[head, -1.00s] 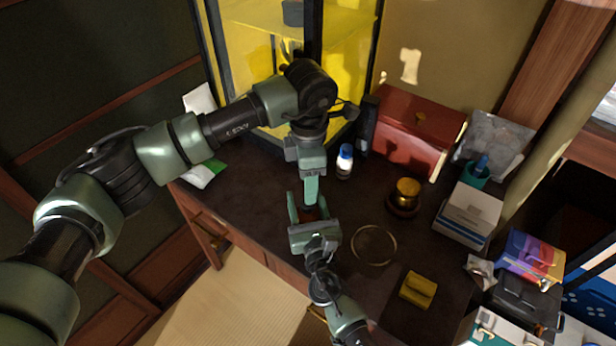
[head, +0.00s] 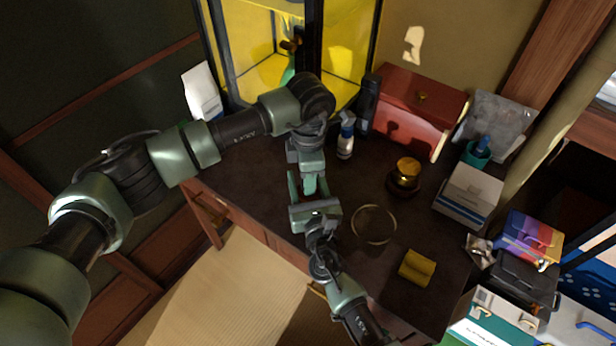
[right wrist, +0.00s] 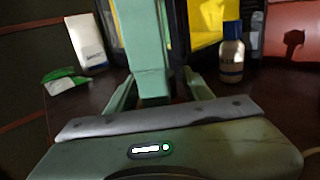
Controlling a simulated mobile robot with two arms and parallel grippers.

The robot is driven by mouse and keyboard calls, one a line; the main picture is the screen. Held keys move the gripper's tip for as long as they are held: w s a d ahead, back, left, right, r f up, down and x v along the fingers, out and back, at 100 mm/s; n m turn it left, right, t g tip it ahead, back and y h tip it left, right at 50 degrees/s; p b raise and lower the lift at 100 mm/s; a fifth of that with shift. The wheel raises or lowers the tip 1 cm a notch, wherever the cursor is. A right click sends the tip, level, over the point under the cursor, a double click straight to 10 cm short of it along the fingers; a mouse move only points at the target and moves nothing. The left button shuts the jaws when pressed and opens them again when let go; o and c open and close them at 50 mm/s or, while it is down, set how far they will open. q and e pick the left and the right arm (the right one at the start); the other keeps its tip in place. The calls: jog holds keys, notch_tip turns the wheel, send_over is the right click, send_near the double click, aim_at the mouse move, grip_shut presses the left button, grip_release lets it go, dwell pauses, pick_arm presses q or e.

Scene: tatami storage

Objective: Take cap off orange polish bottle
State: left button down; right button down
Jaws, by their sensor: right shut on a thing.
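My left gripper (head: 309,184) points down from above, its fingertips between the fingers of my right gripper (head: 309,190). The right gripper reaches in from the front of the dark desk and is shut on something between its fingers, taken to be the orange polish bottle. The bottle and its cap are hidden in both views now by the grippers. In the right wrist view the left gripper (right wrist: 150,85) comes down in the middle, between the right gripper's green fingers (right wrist: 160,92). Whether the left jaws are open or shut does not show.
A blue-capped bottle (head: 345,142) stands behind the grippers, beside a dark cylinder (head: 369,98) and a red chest (head: 415,120). A ring (head: 374,224), a brass pot (head: 406,174) and a yellow block (head: 417,267) lie to the right. A white pack (head: 202,92) is left.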

pick_arm(q)
jog(key=n, duration=0.6)
dwell(0.3)
jog(key=c, duration=1.1)
grip_release()
jog(key=shift+o, duration=0.2)
jog(key=shift+r, duration=0.1)
